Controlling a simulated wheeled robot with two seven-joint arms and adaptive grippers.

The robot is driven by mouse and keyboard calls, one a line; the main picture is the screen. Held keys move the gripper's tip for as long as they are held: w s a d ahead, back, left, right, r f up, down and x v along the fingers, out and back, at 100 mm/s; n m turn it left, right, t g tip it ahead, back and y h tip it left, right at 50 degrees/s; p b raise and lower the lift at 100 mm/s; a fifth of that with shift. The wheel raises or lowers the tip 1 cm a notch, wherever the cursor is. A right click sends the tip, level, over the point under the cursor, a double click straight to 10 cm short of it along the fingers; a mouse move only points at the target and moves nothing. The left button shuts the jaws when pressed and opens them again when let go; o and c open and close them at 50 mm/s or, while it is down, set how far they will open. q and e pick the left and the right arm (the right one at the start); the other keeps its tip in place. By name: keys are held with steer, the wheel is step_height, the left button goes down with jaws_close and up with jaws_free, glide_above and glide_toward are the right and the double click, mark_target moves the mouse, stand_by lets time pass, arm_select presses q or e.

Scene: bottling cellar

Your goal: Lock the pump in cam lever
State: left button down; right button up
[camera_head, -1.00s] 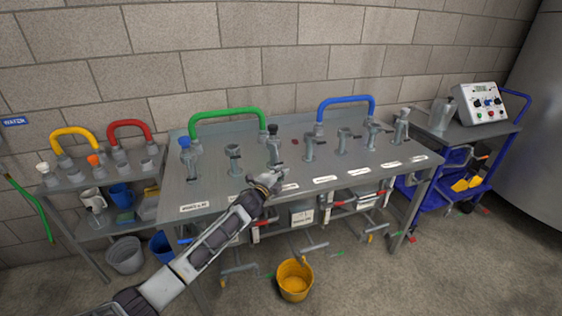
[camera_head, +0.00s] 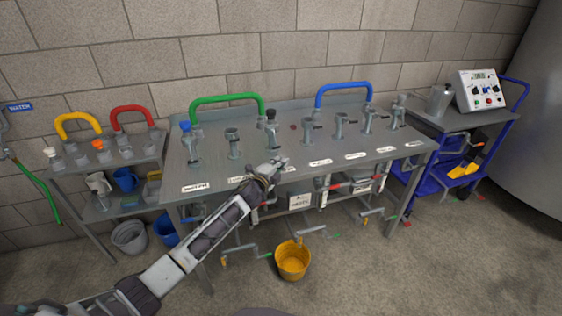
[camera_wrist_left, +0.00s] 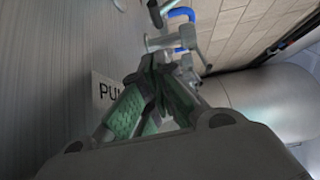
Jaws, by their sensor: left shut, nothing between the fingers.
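A row of grey couplings stands on the steel bench (camera_head: 215,172), with white labels along its front edge. A label starting with "PU" (camera_wrist_left: 104,92) shows in the left wrist view; my fingers hide the rest. Which lever is the pump in one I cannot tell from the small head view lettering. A black-capped coupling (camera_head: 271,135) stands just behind my left gripper (camera_head: 280,163). The gripper is shut and empty, low over the bench's front part. Its green-padded fingers (camera_wrist_left: 158,85) meet in the wrist view, with grey couplings (camera_wrist_left: 172,42) beyond. My right gripper is not in view.
A green hose (camera_head: 228,99) and a blue hose (camera_head: 343,88) arch behind the couplings. Red-handled valves (camera_head: 335,186) and pipes hang below the front edge. A yellow bucket (camera_head: 293,261) stands on the floor. A blue cart (camera_head: 432,192) stands at the right.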

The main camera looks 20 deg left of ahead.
arm_select(q)
steer(key=shift+s+a+f, duration=0.1)
steer(key=shift+s+a, duration=0.05)
steer(key=shift+s, duration=0.8)
steer(key=shift+s+a, duration=0.25)
steer(key=shift+s, duration=0.7)
steer(key=s, duration=0.2)
steer(key=s+a+p, duration=0.1)
steer(key=s, duration=0.2)
steer(key=shift+s, duration=0.15)
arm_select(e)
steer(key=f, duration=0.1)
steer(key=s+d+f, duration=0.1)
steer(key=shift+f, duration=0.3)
